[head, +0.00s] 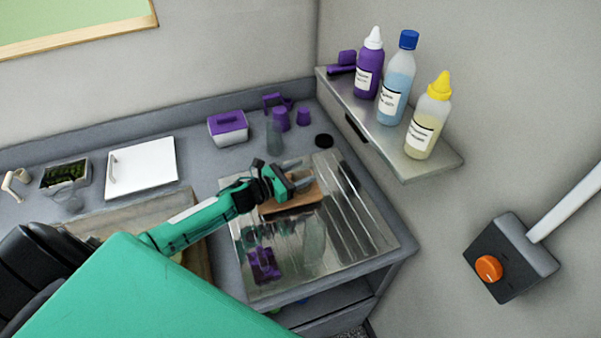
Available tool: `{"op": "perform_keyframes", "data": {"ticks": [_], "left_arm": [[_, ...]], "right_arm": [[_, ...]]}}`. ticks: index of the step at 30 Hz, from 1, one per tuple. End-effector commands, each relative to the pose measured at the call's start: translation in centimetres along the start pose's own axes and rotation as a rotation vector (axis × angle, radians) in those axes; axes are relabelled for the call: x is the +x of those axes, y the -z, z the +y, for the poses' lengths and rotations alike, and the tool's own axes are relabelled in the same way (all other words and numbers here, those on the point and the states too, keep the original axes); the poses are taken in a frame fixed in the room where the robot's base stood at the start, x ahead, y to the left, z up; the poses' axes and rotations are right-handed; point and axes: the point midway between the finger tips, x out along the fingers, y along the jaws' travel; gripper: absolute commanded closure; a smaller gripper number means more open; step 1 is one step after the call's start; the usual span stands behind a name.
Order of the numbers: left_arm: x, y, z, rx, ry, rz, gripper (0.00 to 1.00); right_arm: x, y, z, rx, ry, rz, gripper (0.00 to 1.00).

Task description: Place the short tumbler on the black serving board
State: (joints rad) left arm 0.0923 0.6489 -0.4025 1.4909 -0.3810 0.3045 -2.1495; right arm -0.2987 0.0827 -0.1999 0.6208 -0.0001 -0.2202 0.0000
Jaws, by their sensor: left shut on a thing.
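My left gripper (297,176) reaches in over the steel surface, above a brown, dark-edged piece (290,203). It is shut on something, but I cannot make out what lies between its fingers. No short tumbler can be told for sure. A tall, see-through grey glass (274,138) stands on the counter behind the gripper. A small clear vessel (71,203) stands at the far left. A small round black disc (323,141) lies at the back right of the counter. I cannot tell whether any dark piece is the black serving board. My right gripper is not in view.
Purple cups (281,120) and a purple box (228,129) stand at the back of the counter (205,185). A white board (143,166) lies left. Bottles (396,78) stand on a wall shelf (440,163) at right. The shiny steel surface (365,225) shows several reflections.

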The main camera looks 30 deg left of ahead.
Motion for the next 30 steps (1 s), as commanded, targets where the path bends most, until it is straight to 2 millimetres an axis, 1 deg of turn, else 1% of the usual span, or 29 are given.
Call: {"op": "perform_keyframes", "data": {"ticks": [6,7,10,11,18,22,26,30], "left_arm": [[0.0,0.5,0.0,0.0,0.0,-0.001,0.76],[0.0,0.4,0.0,0.0,0.0,-0.001,0.41],[0.0,0.3,0.0,0.0,0.0,-0.001,0.21],[0.0,0.3,0.0,0.0,0.0,-0.001,0.19],[0.0,0.4,0.0,0.0,0.0,0.001,0.19],[-0.5,0.5,0.0,-0.001,0.0,0.001,0.19],[-2.0,0.5,0.0,0.0,-0.001,0.003,0.19],[-4.0,0.5,-0.1,-0.001,0.0,0.002,0.19]], "right_arm": [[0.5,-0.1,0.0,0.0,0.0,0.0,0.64],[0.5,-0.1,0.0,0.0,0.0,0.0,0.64],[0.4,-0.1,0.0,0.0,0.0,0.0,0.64],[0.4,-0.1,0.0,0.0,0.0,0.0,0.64],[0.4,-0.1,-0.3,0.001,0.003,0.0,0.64],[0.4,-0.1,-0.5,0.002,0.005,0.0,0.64],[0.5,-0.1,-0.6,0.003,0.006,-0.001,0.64],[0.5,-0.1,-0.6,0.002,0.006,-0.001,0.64]]}}
